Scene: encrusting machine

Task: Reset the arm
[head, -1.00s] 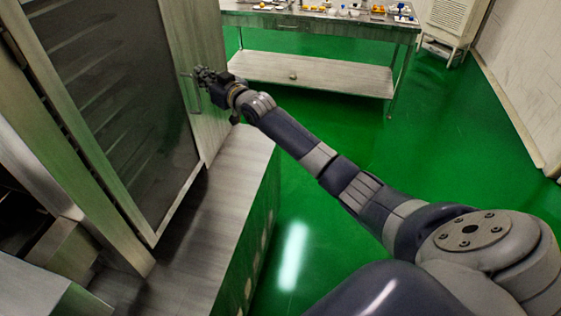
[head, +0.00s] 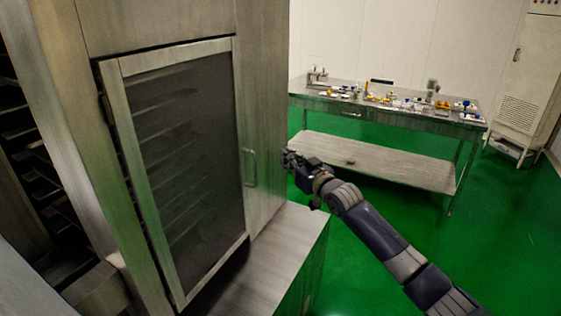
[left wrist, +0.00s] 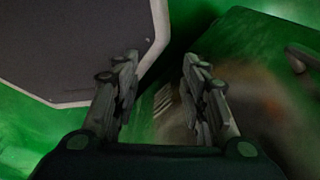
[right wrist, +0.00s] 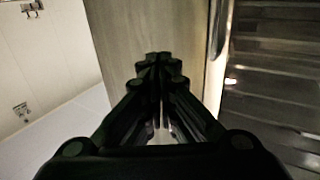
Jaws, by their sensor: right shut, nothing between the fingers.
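My right arm (head: 375,230) reaches in from the lower right of the head view. Its gripper (head: 286,158) is beside the front edge of a tall steel cabinet (head: 262,100), just right of the door handle (head: 250,167). In the right wrist view the right gripper (right wrist: 158,58) is shut and empty, its fingers together in front of the cabinet's side panel. My left gripper shows only in the left wrist view (left wrist: 158,65). Its two fingers are apart with nothing between them. The left arm is out of the head view.
The cabinet's glazed door (head: 180,160) is at the left, over a steel ledge (head: 275,265). A steel table (head: 400,112) with several small items stands at the back. A tall grey cabinet (head: 520,80) is at the far right. Green floor (head: 500,225) is open at the right.

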